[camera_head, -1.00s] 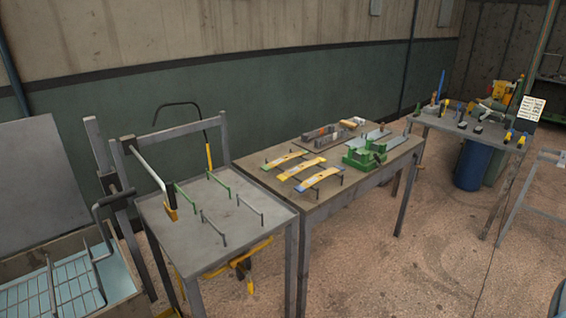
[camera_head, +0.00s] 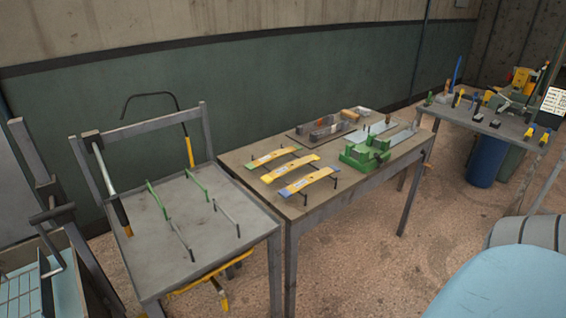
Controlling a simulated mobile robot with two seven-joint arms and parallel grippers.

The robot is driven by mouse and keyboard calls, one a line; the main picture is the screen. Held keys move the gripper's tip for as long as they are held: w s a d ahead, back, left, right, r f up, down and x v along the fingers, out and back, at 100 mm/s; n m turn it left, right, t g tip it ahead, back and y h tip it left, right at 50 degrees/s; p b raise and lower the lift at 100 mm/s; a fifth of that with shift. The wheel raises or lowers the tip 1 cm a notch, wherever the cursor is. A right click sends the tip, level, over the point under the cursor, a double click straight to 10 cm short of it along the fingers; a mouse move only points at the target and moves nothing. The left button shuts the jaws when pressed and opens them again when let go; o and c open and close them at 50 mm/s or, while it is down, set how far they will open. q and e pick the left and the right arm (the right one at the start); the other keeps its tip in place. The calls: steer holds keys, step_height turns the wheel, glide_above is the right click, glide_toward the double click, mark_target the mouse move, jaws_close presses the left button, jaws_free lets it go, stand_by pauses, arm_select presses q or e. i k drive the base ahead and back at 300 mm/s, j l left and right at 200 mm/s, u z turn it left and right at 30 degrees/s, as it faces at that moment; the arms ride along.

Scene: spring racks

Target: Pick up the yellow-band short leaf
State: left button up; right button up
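Three curved yellow leaves lie side by side on thin posts on the middle table (camera_head: 262,196). The back leaf (camera_head: 273,157) has greenish ends. The middle leaf (camera_head: 290,168) looks yellow along its whole length. The front leaf (camera_head: 307,182) has blue ends. The middle one looks most like the yellow-band leaf, but the bands are too small to be sure, and I cannot tell which is short. Neither of my grippers is in view.
A green fixture (camera_head: 365,154) and grey parts (camera_head: 325,128) share the middle table. A grey rack table (camera_head: 165,262) with green and dark posts stands left. A cluttered table (camera_head: 490,118) stands back right. A light-blue rounded object (camera_head: 500,288) fills the bottom right. Bare floor lies between.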

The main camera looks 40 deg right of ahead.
mark_target(267, 179)
steer(key=l+u, duration=0.2)
steer(key=l, duration=0.3)
steer(key=l+u, duration=0.2)
steer(key=l, duration=0.35)
steer(key=l+u, duration=0.2)
steer(key=l, duration=0.35)
steer(key=l+u, duration=0.15)
steer(key=l, duration=0.35)
steer(key=k+l+u, duration=0.2)
steer(key=l, duration=0.35)
steer(key=l+u, duration=0.2)
steer(key=l, duration=0.3)
steer(key=k+l+u, duration=0.1)
steer(key=l, duration=0.3)
steer(key=k+l, duration=0.3)
steer(key=i+l+u, duration=0.05)
steer(key=l, duration=0.05)
